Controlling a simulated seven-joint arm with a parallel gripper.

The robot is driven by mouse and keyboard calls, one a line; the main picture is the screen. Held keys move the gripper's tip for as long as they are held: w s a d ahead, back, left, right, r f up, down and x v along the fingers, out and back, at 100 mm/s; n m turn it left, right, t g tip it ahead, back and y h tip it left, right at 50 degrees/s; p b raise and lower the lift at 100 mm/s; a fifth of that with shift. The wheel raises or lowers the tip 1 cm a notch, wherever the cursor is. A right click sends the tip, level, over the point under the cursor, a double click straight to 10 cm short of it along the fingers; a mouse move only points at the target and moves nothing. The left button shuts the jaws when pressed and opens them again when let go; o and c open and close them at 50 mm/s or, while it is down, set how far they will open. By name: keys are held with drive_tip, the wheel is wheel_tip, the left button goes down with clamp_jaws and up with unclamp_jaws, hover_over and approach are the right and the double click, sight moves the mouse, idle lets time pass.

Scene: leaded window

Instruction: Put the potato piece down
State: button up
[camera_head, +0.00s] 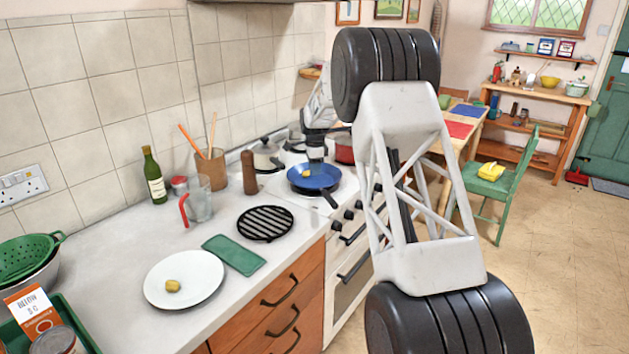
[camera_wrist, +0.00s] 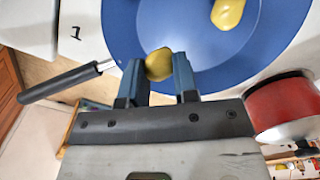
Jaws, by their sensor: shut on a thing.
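My gripper (camera_wrist: 158,72) is shut on a small yellow potato piece (camera_wrist: 159,64), one blue finger on each side of it. It holds the piece over the near part of the blue frying pan (camera_wrist: 135,25), by the handle side; the height above the pan is hard to tell. Another potato piece (camera_wrist: 228,13) lies in the pan. In the head view the blue pan (camera_head: 322,184) sits on the stove with a potato piece (camera_head: 306,174) in it, and my gripper (camera_head: 315,158) is just above. A third potato piece (camera_head: 172,286) lies on the white plate (camera_head: 205,272).
A red pot (camera_wrist: 285,108) stands close beside the pan. A black trivet (camera_head: 265,223) and a green mat (camera_head: 233,254) lie on the counter. My arm hides part of the stove.

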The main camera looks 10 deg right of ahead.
drive_tip(key=shift+f, duration=2.45)
drive_tip(key=shift+f, duration=0.1)
drive_tip(key=o, duration=0.6)
wheel_tip(320, 180, up, 12)
drive_tip(key=shift+r, duration=0.1)
drive_tip(key=shift+s+r, duration=0.1)
